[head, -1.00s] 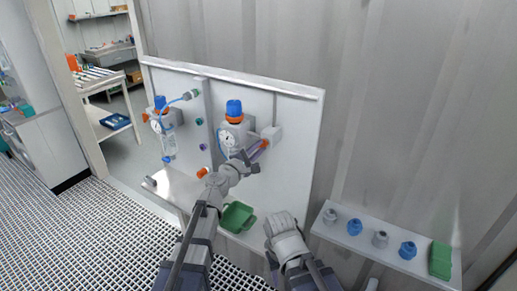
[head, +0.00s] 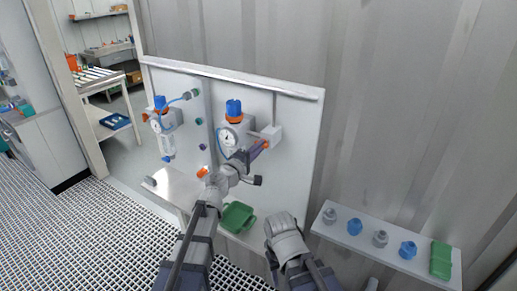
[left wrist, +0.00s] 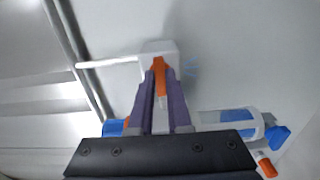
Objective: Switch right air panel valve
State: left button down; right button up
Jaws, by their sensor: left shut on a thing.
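The right air panel valve (head: 272,132) is a pale box to the right of the right regulator on the white panel. It has an orange handle, which shows in the left wrist view (left wrist: 159,66) between two purple fingers. My left gripper (head: 258,149) is shut on this orange handle. The right regulator (head: 232,133) has a blue knob, an orange ring and a round gauge. My right arm shows at the lower middle, but its gripper fingers are not in view.
The left regulator (head: 160,121) with a blue hose is on the same panel (head: 292,160). A green tray (head: 238,217) sits below. A shelf (head: 340,236) at the right holds several grey and blue fittings and a green block (head: 441,260).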

dwell(0.3)
pick_arm(q)
jog(key=c, duration=0.9)
grip_release()
jog(key=shift+o, duration=0.2)
jog(key=v, duration=0.8)
jog(key=shift+d, duration=0.1)
